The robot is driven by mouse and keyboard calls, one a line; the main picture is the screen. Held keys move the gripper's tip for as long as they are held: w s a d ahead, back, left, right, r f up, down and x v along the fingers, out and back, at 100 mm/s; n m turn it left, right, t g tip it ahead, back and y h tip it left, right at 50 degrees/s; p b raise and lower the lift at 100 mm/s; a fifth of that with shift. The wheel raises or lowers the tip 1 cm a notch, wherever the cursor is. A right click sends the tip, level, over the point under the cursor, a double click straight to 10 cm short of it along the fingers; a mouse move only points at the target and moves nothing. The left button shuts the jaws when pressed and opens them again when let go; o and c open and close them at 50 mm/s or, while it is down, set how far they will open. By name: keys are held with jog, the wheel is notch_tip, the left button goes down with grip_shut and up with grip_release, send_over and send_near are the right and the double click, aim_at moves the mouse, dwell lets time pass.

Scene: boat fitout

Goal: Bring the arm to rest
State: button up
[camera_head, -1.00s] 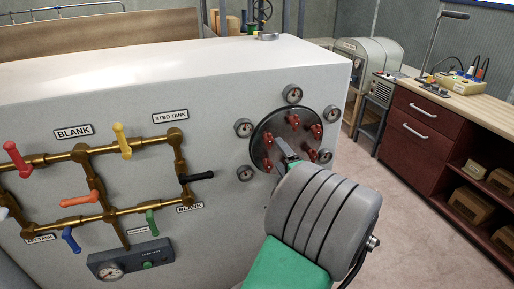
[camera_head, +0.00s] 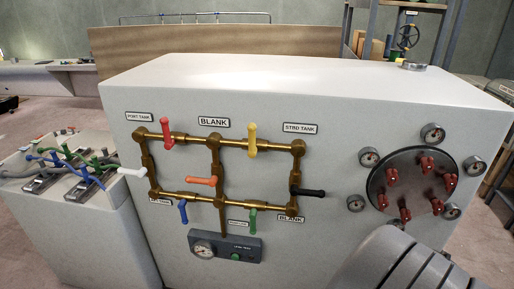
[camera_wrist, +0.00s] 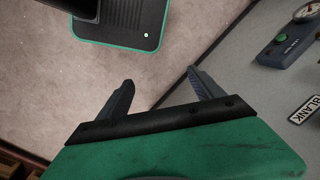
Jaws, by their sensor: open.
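My gripper (camera_wrist: 162,92) shows in the wrist view with its two dark fingers spread apart and nothing between them. It points down past the side of the white cabinet (camera_wrist: 235,60) toward the floor (camera_wrist: 110,80). In the head view the gripper is out of sight; only grey ribbed arm links of mine show at the lower right, in front of the white cabinet (camera_head: 330,85).
The cabinet front carries brass piping (camera_head: 180,196) with several coloured handles, a gauge box (camera_head: 225,247) and a round dark plate (camera_head: 412,182) with red knobs, ringed by gauges. A bench with coloured cables (camera_head: 65,165) stands at left. Floor shows at far left.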

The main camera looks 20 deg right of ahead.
jog(key=w+a+r+n+t+h, duration=0.2)
jog(key=w+a+r+n, duration=0.9)
jog(key=w+a, duration=0.4)
jog(key=w+a+r+n, duration=0.1)
jog(key=a+r+n, duration=0.1)
jog(key=a, duration=0.6)
jog(key=shift+w+r, duration=0.15)
jog(key=shift+w, duration=0.1)
